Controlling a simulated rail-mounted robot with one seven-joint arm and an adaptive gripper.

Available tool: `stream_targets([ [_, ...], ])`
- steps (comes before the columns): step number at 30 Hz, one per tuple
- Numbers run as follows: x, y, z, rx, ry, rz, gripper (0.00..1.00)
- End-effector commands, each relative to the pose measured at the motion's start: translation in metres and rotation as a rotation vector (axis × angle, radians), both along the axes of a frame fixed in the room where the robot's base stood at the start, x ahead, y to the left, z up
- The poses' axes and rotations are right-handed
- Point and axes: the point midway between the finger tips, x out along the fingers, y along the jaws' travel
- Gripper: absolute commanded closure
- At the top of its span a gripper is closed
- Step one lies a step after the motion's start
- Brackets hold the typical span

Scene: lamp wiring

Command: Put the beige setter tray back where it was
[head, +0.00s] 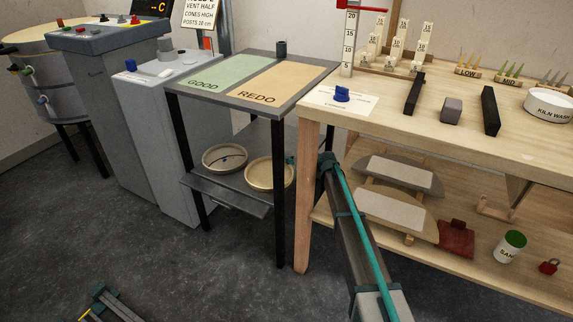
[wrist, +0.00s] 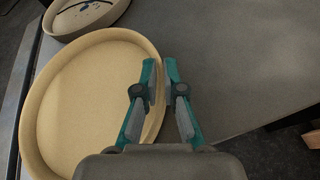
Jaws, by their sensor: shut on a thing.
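The beige setter tray (head: 265,175) is round and shallow with a raised rim. It is on or just above the grey lower shelf of the dark-legged stand; I cannot tell whether it touches. In the wrist view the tray (wrist: 85,105) fills the left side, empty inside. My gripper (wrist: 161,80) has its teal fingers on either side of the tray's right rim and is shut on it. In the head view only a small teal part of my gripper (head: 290,161) shows beside the tray, partly hidden by a stand leg.
A second round tray (head: 225,157) with a dark mark inside sits just left on the shelf; it also shows in the wrist view (wrist: 85,14). The stand's top (head: 235,100) has GOOD and REDO areas. A wooden workbench (head: 440,110) stands right. Shelf right of the tray is clear.

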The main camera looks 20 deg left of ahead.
Motion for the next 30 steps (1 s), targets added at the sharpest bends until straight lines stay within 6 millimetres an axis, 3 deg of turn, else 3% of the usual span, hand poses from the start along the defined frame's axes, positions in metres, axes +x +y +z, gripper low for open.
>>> stream_targets([
  [7, 0.0, 0.0, -0.004, 0.0, -0.002, 0.001, 1.0],
  [12, 0.0, 0.0, -0.005, -0.003, -0.003, 0.001, 0.68],
  [23, -0.001, -0.002, -0.003, -0.002, -0.002, 0.0, 0.67],
  [30, -0.013, -0.026, 0.009, -0.002, -0.002, 0.0, 0.67],
])
